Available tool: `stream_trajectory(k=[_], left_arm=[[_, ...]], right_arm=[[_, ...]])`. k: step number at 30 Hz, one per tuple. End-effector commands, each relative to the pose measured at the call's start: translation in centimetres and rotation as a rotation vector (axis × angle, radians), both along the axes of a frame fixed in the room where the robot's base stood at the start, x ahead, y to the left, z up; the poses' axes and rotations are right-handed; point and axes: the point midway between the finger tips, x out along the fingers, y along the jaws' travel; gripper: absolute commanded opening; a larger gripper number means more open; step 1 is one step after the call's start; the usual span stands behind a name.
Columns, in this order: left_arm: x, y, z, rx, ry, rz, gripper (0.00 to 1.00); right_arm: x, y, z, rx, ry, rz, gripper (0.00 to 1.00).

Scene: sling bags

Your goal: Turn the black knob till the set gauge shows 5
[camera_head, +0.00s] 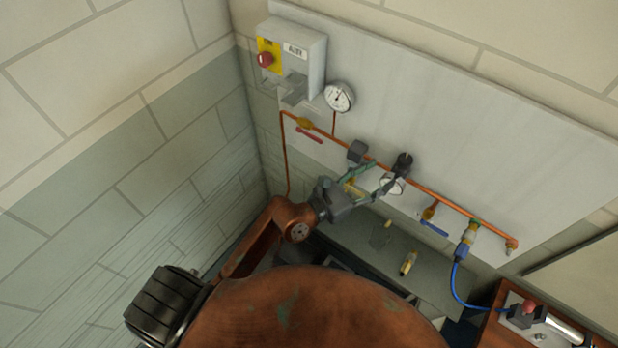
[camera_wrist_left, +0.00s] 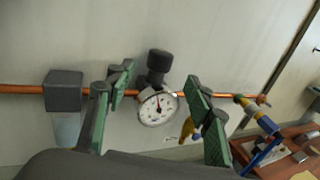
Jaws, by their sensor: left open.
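The black knob (camera_head: 403,162) tops the regulator on the copper pipe; in the left wrist view the knob (camera_wrist_left: 159,62) stands upright between my finger pads. The small white set gauge (camera_head: 395,184) sits just below it, partly behind my gripper. In the left wrist view the set gauge (camera_wrist_left: 158,109) shows a needle pointing roughly up; its numbers are too small to read. My left gripper (camera_head: 372,180) is open and empty, its fingers reaching toward the regulator. In the wrist view the fingers (camera_wrist_left: 160,86) lie either side of knob and gauge, seemingly apart from both.
A grey block (camera_head: 357,151) sits on the pipe left of the regulator. A larger gauge (camera_head: 340,96), a red-handled valve (camera_head: 308,133) and an AIR box (camera_head: 293,55) are farther left. A blue-handled valve (camera_head: 432,226) and blue hose (camera_head: 456,285) are right. A grey shelf (camera_head: 430,277) lies below.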

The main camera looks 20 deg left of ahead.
Motion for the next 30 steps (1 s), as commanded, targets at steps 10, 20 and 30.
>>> stream_trajectory(k=[10,20,30], left_arm=[[1.2,3.3,-1.9,-0.494,0.164,0.01,0.49],[3.0,8.4,-4.8,-0.853,0.285,0.092,0.49],[4.3,13.1,-9.0,-1.115,0.377,0.197,0.49]], right_arm=[[-0.1,0.0,-1.3,0.0,0.001,0.0,0.48],[-0.1,0.0,-2.1,0.0,0.002,0.0,0.48],[-0.2,0.0,-2.7,0.0,0.003,0.0,0.48]])
